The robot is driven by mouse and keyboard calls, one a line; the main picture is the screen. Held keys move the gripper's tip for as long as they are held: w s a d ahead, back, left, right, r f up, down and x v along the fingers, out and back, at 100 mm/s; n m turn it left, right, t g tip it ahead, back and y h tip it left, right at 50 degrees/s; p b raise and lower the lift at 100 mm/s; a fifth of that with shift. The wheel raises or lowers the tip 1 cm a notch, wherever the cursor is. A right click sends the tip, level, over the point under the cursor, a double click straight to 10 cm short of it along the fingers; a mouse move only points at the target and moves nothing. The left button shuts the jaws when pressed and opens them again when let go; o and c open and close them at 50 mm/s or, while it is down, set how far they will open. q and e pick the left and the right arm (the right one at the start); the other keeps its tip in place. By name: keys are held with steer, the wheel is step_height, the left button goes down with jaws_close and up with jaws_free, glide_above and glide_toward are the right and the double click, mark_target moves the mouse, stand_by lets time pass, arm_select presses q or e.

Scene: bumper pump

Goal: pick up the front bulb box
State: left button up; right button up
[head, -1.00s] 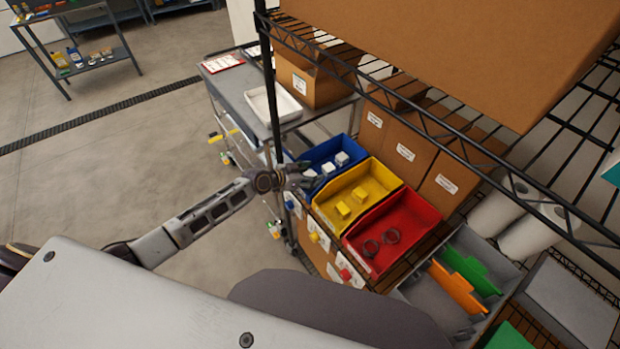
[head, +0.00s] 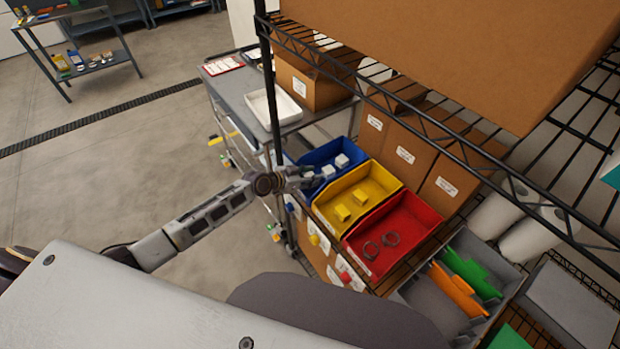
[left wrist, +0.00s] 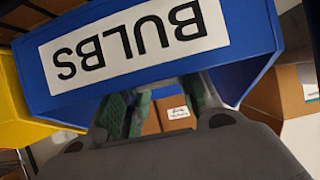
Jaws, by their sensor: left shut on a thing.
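The blue bin (head: 338,146) stands on the wire shelf with a few small white bulb boxes in it. My left gripper (head: 312,180) reaches over its front edge and is shut on the front bulb box, which is mostly hidden by the fingers. Two other bulb boxes (head: 328,171) (head: 342,160) lie farther back in the bin. My right gripper is not in view.
A yellow bin (head: 374,182) with yellow blocks and a red bin (head: 412,212) with dark rings stand beside the blue one. Brown cartons (head: 402,150) are behind. A black shelf post (head: 270,90) rises close to my left gripper. A grey cart (head: 238,100) stands beyond.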

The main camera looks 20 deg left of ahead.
arm_select(q)
steer(key=shift+r, duration=5)
